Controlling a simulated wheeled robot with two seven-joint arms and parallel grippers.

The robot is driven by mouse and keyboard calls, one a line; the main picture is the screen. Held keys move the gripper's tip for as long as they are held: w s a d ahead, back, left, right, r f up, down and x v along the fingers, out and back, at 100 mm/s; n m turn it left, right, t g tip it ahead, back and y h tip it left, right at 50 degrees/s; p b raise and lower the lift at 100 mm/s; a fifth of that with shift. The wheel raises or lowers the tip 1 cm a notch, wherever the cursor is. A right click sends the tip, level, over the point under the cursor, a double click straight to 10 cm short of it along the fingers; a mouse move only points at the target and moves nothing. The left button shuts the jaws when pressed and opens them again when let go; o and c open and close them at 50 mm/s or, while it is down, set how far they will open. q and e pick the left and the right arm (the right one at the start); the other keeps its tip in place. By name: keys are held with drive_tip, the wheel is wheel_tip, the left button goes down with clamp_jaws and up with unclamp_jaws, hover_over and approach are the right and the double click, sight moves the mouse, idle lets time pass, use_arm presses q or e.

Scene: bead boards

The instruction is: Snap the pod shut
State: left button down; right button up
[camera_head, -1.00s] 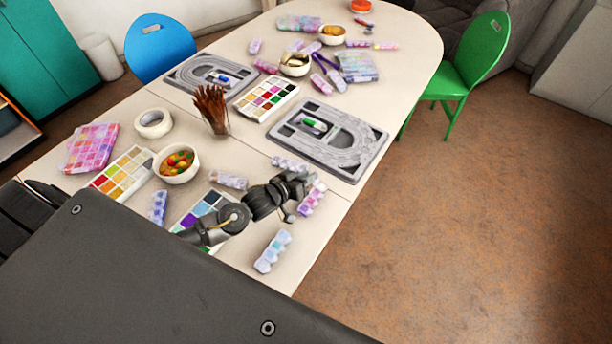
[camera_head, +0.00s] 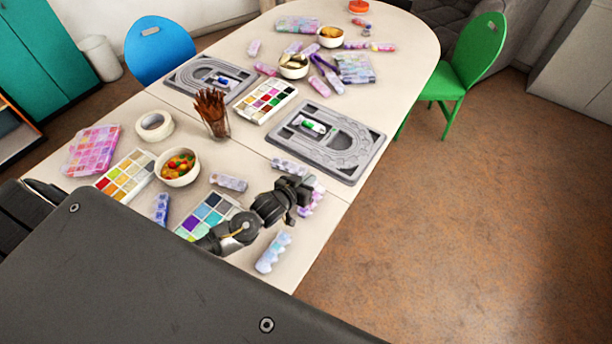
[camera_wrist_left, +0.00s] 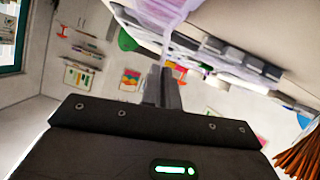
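A lavender pod strip (camera_head: 316,196) lies on the table near its right edge, partly hidden behind my left gripper (camera_head: 300,188). In the left wrist view, a translucent lavender pod (camera_wrist_left: 160,14) shows close up at the top, just beyond the fingertips of my left gripper (camera_wrist_left: 162,72). The two fingers are together, with no clear gap and nothing plainly held between them. I cannot tell whether they touch the pod, or how far open its lid is. My right gripper is not in view.
Other pod strips (camera_head: 273,252) lie close by. A grey bead board (camera_head: 362,168) lies behind the gripper. Floor lies past the table's right edge.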

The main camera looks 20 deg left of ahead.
use_arm(q)
drive_tip(key=shift+s+d+r+m+y+p, duration=0.1)
drive_tip(key=shift+d+r+m+y+p, duration=0.05)
drive_tip(key=shift+d+m+y+p, duration=0.75)
drive_tip(key=shift+d+m, duration=0.1)
drive_tip(key=shift+m, duration=0.4)
drive_tip(key=c, duration=1.6)
unclamp_jaws()
drive_tip(key=shift+c, duration=0.2)
drive_tip(key=b+v, duration=0.1)
drive_tip(key=v, duration=0.9)
drive_tip(key=shift+s, duration=0.45)
